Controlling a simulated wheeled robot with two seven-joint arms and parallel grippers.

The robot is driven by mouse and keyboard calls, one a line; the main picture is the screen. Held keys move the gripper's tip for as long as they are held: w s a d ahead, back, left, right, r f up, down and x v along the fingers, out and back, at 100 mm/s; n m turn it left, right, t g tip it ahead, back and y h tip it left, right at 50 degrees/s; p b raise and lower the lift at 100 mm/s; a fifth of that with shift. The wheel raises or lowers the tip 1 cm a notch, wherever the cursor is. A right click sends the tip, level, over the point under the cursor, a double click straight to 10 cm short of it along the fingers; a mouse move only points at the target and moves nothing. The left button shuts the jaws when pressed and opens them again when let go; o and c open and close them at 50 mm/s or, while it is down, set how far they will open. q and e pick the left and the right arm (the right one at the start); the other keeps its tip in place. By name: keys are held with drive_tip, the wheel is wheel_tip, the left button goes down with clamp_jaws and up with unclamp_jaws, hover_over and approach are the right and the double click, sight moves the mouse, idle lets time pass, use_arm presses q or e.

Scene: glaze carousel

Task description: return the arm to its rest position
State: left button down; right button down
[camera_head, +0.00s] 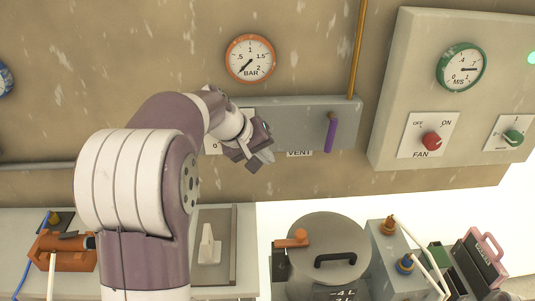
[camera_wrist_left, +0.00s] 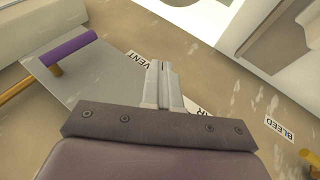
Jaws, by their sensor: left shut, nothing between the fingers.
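My left arm rises from the lower left in the head view and bends right at the top. Its gripper (camera_head: 262,157) hangs in front of the grey wall plate (camera_head: 290,112), left of the purple vent lever (camera_head: 330,134). The fingers are together and hold nothing. In the left wrist view the closed fingers (camera_wrist_left: 161,80) point at the wall near the VENT label (camera_wrist_left: 134,68). The purple lever (camera_wrist_left: 68,47) shows at the upper left there, apart from the fingers. My right gripper is not in view.
An orange-rimmed gauge (camera_head: 250,58) is above the plate. A panel (camera_head: 390,110) with a red fan knob (camera_head: 431,140) stands at right. Below are a lidded pot (camera_head: 318,236), a grey box with blue and orange fittings (camera_head: 397,280), and an orange tool (camera_head: 68,260).

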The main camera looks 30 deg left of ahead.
use_arm(q)
drive_tip(key=s+d+f+m+g+y, duration=0.1)
drive_tip(key=s+f+g+y, duration=0.15)
drive_tip(key=s+f, duration=0.6)
drive_tip(key=s+d+f+m+g+p, duration=0.2)
drive_tip(key=s+d+f+m, duration=0.3)
drive_tip(key=s+d, duration=0.4)
drive_tip(key=shift+s+d+f+m+g, duration=0.25)
drive_tip(key=shift+s+m+g, duration=0.2)
drive_tip(key=shift+m, duration=0.35)
drive_tip(key=shift+w, duration=0.1)
drive_tip(key=shift+r, duration=0.1)
idle(0.6)
